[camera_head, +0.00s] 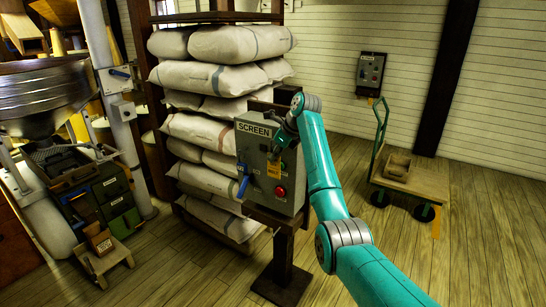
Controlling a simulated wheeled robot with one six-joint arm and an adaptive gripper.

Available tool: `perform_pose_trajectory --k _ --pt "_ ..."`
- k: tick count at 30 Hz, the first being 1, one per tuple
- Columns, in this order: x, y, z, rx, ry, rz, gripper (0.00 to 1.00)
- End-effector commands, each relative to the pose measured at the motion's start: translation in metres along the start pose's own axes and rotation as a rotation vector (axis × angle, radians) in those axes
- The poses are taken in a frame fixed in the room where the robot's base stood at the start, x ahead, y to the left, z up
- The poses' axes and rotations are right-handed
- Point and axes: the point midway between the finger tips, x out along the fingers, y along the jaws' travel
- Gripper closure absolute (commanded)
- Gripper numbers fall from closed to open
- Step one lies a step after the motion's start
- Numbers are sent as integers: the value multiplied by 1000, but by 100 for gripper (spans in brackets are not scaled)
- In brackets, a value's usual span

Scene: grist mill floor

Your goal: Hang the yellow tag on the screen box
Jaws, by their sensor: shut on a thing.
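The screen box (248,150) is a grey panel labelled SCREEN on a dark post. It has a blue handle (243,186) on its left side and a red button (281,191) low on its front. My gripper (280,150) is in front of the box's upper right face, shut on the yellow tag (275,169). The tag shows just below the fingertips, against the box front and above the red button. The fingers hide part of the panel, and I cannot tell whether the tag touches the box.
Stacked sacks (230,80) stand behind the box. A green-handled cart (420,180) with a small wooden box is at the right. Another grey panel (370,72) is on the far wall. A metal hopper (45,95) and crates are at the left. Floor between box and cart is mostly clear.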

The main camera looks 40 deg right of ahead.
Motion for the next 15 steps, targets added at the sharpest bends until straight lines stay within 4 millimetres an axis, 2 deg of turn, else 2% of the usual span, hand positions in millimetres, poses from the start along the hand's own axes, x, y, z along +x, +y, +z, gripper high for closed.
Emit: perform_pose_trajectory --k 15 --pt "-1 -12 0 1 -1 -1 100"
